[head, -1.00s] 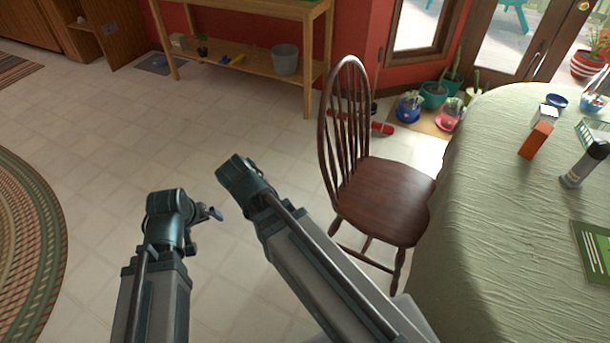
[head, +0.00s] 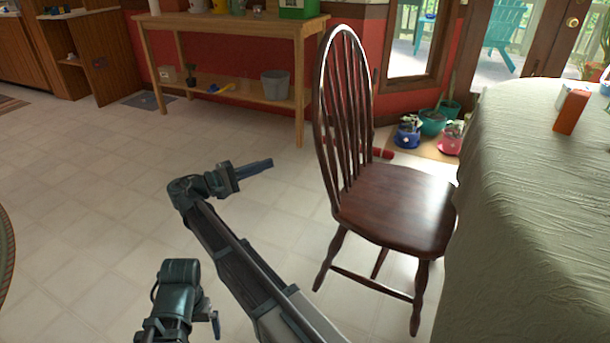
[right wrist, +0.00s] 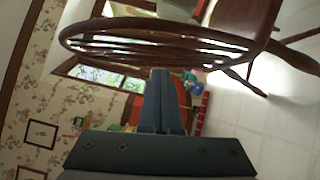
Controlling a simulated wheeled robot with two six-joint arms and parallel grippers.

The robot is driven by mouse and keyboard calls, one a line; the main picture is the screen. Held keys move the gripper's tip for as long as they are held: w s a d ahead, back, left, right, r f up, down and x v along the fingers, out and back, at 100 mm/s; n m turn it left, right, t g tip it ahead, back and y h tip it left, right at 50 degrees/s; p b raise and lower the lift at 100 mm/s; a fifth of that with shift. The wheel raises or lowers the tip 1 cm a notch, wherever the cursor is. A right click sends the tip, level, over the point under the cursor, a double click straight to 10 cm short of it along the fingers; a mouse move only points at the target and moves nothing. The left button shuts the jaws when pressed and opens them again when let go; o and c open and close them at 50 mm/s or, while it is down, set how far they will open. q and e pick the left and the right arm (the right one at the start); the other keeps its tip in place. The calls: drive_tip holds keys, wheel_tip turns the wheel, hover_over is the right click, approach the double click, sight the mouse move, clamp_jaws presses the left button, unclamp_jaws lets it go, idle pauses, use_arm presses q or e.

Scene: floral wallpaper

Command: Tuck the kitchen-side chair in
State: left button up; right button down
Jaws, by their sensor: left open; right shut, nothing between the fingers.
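The dark brown wooden chair (head: 395,208) stands upright at the left side of the cloth-covered table (head: 545,190). Its seat front meets the tablecloth edge in the picture, and its tall spindle back faces left. My right gripper (head: 270,163) is shut and empty, left of the chair back and apart from it, pointing toward it. In the right wrist view, the shut fingers (right wrist: 160,72) point toward the chair's hooped back (right wrist: 150,30), which crosses just beyond the tips. My left gripper (head: 215,322) is open and empty, low in the picture, away from the chair.
A wooden bench (head: 225,22) with a grey bucket (head: 275,84) on its shelf stands behind against the red wall. Potted plants (head: 432,122) sit on a mat behind the chair. An orange box (head: 570,112) stands on the table. The tiled floor at left is clear.

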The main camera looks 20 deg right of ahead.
use_arm(q)
drive_tip(key=shift+s+a+p, duration=0.1)
drive_tip(key=shift+s+p, duration=0.25)
drive_tip(key=shift+p, duration=0.3)
use_arm(e)
drive_tip(key=s+d+r+h, duration=0.1)
drive_tip(key=d+r, duration=0.1)
drive_tip(key=d, duration=1)
drive_tip(key=shift+s, duration=0.15)
